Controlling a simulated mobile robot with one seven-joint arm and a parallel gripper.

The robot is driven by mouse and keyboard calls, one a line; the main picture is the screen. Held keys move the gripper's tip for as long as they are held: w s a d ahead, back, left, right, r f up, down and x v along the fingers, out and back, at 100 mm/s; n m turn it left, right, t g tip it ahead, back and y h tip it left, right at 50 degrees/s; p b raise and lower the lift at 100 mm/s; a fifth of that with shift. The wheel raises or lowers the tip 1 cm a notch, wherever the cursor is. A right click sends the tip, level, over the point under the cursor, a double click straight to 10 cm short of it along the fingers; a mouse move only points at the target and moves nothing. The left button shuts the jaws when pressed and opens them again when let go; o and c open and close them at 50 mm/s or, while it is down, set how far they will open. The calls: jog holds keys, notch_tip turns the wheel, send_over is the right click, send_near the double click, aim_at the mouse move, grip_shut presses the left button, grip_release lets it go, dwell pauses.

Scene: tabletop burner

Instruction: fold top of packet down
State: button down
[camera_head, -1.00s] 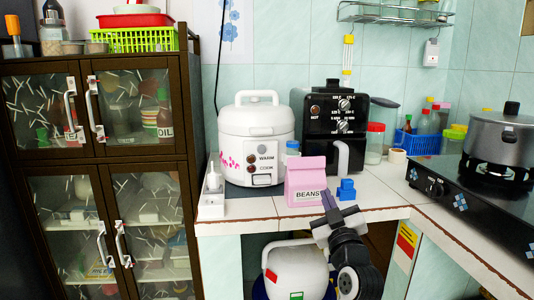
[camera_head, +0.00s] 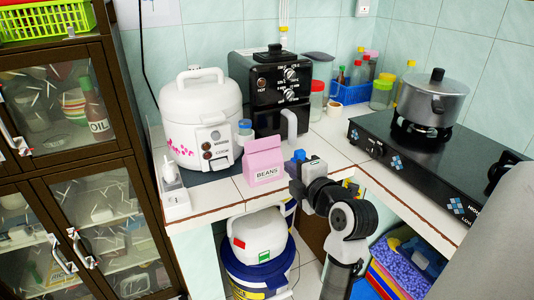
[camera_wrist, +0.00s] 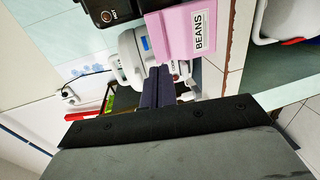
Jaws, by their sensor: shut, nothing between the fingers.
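A pink packet (camera_head: 264,162) labelled "BEANS" stands upright on the tiled counter, in front of the rice cooker and black appliance. Its top section rises above the labelled front. It also shows large and turned sideways in the wrist view (camera_wrist: 190,32). My gripper (camera_head: 292,170) is just right of the packet in the head view, seemingly apart from it. In the wrist view my gripper (camera_wrist: 166,88) has its dark fingers together with nothing between them. The exact gap to the packet is hard to tell.
A white rice cooker (camera_head: 195,120) stands behind and left of the packet. A black appliance (camera_head: 272,90) stands behind it. A small blue object (camera_head: 299,155) is close by my gripper. A stove (camera_head: 420,155) with a pot (camera_head: 432,100) is to the right. The counter's front edge is close.

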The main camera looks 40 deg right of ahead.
aim_at(264, 147)
jog(key=p+x, duration=0.3)
jog(key=x, duration=0.9)
jog(key=shift+w+f, duration=0.1)
jog(key=shift+w, duration=0.35)
jog(key=shift+f, duration=0.1)
jog(key=shift+w+f+b, duration=0.1)
jog(key=shift+f+b, duration=0.2)
jog(key=shift+b, duration=0.45)
jog(key=shift+w+d+r, duration=0.1)
jog(key=shift+r, duration=0.15)
